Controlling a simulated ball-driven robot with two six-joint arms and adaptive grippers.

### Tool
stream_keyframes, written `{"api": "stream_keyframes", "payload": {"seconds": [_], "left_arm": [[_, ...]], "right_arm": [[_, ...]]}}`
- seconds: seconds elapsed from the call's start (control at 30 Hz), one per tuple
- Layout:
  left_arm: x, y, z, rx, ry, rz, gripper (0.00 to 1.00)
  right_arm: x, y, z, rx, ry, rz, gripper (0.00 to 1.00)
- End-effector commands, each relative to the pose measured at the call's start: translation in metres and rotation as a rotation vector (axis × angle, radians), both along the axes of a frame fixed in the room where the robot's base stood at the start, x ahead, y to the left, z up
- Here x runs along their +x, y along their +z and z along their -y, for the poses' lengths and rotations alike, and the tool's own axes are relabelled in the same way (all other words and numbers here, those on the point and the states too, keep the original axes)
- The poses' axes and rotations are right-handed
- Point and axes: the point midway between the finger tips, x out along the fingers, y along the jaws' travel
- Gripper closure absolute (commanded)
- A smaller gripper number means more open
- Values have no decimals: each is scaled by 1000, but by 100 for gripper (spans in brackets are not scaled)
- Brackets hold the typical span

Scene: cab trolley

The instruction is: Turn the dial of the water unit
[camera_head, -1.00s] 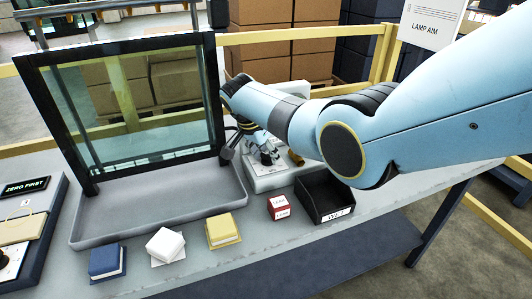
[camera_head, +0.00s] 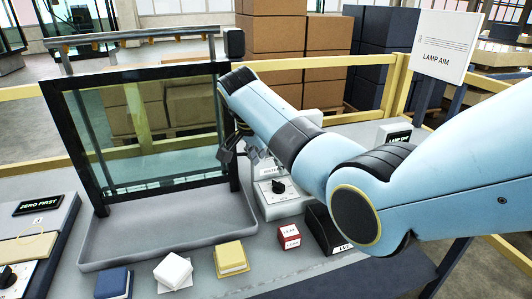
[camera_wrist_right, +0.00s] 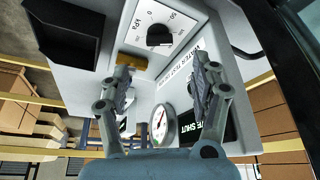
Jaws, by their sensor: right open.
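In the right wrist view the dial knob (camera_wrist_right: 159,36) sits on a white scale plate marked kPa. A round gauge with a red needle (camera_wrist_right: 161,124) and a black display ending in "SHUT" (camera_wrist_right: 216,128) are also on the unit. My right gripper (camera_head: 241,154) is open and empty, up and left of the knob in the head view. In the right wrist view its fingers (camera_wrist_right: 164,78) are apart, short of the knob and not touching it.
A framed glass pane (camera_head: 150,135) stands in a grey tray (camera_head: 170,240) left of my right gripper. An open black bin (camera_head: 322,230) and a red block (camera_head: 289,237) are in front of the unit. Blue (camera_head: 113,283), white (camera_head: 173,270) and yellow blocks (camera_head: 230,258) line the front.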

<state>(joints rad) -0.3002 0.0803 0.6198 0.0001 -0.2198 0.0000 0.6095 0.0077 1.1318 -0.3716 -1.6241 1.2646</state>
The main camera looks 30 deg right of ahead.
Motion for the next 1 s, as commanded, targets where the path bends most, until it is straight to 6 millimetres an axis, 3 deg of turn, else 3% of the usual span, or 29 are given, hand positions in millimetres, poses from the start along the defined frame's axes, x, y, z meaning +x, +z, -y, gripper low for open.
{"api": "stream_keyframes", "payload": {"seconds": [0.23,0.77,0.87,1.0], "left_arm": [[0,0,0,0,0,0,35],[0,0,1,-1,0,0,35],[1,0,1,-1,0,0,35],[1,0,1,-1,0,1,35]], "right_arm": [[-3,28,-11,0,0,0,37],[-3,30,-12,0,0,-1,37],[-8,26,-11,2,14,-5,37],[-42,-1,-9,13,137,-36,37]]}}
